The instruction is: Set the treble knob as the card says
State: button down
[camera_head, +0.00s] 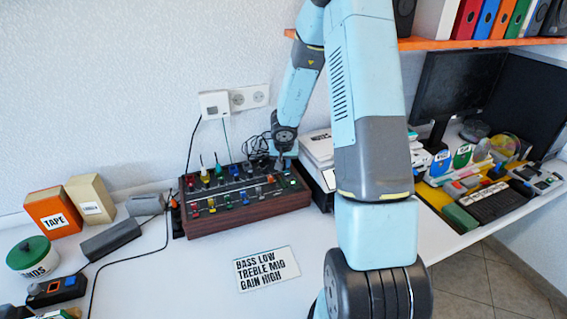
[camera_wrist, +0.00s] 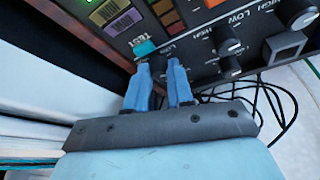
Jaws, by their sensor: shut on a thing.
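The white card (camera_head: 267,268) lies flat on the desk and reads BASS LOW, TREBLE MID, GAIN HIGH. The mixer (camera_head: 230,222) is a wooden-sided box with many coloured knobs, behind the card. My gripper (camera_head: 284,161) points down at the mixer's back right corner. In the wrist view my gripper (camera_wrist: 161,66) has its two blue fingers close together at the panel, shut on what looks like a small dark knob, mostly hidden. Black knobs (camera_wrist: 229,45) with LOW and HIGH marks stand right of the fingers. I cannot read which one is treble.
A teal button (camera_wrist: 145,48) beside the word TEST is very close to the left finger. Black cables (camera_wrist: 265,105) lie behind the mixer. An orange TAPE box (camera_head: 53,213) and a green-lidded tin (camera_head: 32,255) stand at left. The desk around the card is clear.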

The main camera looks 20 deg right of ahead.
jog(key=m, duration=0.2)
jog(key=m+g+h, duration=0.1)
jog(key=m, duration=0.1)
jog(key=shift+w+a+m, duration=0.1)
jog(key=shift+a+m, duration=0.05)
jog(key=shift+m, duration=0.15)
jog(key=c, duration=1.3)
grip_release()
jog(key=shift+h, duration=0.3)
jog(key=v, duration=1.3)
jog(key=shift+r, duration=0.3)
